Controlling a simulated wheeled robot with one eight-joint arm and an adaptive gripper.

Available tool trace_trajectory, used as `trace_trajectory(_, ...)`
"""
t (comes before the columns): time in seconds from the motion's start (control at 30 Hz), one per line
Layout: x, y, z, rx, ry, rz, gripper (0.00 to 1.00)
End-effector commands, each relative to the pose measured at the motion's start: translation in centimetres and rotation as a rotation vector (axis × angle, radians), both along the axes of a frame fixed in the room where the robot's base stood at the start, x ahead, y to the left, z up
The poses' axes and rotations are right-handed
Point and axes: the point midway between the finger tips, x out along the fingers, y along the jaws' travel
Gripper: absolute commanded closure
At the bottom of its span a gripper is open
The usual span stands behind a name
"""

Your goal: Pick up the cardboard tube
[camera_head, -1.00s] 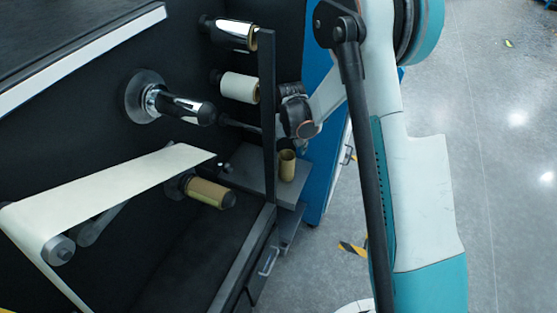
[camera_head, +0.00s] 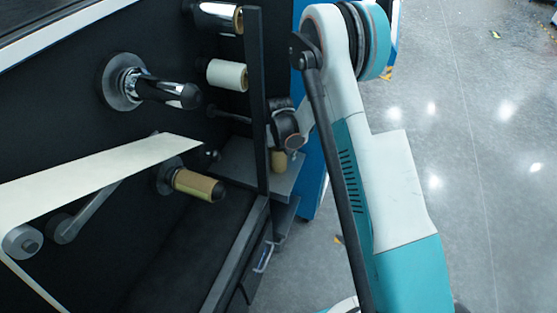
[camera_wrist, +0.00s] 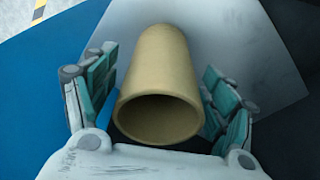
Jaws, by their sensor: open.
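The cardboard tube (camera_head: 279,161) is a short tan cylinder standing on a grey shelf (camera_head: 235,164); its upper part is hidden behind my wrist in the head view. In the wrist view the tube (camera_wrist: 158,65) fills the middle, with its hollow end facing the camera. My gripper (camera_wrist: 157,80) is open, with a green-padded finger on each side of the tube. There is a gap on the left; the right finger is close to the tube, and I cannot tell whether it touches. In the head view the fingers are hidden.
A dark upright post (camera_head: 257,100) stands left of my wrist. The black machine carries a white roll (camera_head: 226,74), a chrome roller (camera_head: 217,16) and a tan roll (camera_head: 197,185). A blue panel (camera_head: 311,180) is right of the shelf. Open grey floor (camera_head: 480,200) lies at right.

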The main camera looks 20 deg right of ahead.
Motion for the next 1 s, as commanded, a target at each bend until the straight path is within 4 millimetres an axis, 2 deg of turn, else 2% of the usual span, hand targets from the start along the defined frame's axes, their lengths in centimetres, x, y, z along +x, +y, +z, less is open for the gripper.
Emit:
trace_trajectory(0.03,0.2,-0.1,-1.3,0.000,0.000,0.000,0.23)
trace_trajectory(0.1,0.3,-0.1,-2.1,0.000,0.000,0.000,0.23)
trace_trajectory(0.37,0.4,-0.1,-2.4,0.000,0.000,0.000,0.23)
trace_trajectory(0.4,0.4,-0.1,-2.4,0.000,0.000,0.000,0.25)
trace_trajectory(0.57,0.4,-0.1,-2.4,0.000,0.000,0.000,0.62)
trace_trajectory(1.0,0.4,-0.1,-2.2,0.000,0.000,0.000,0.63)
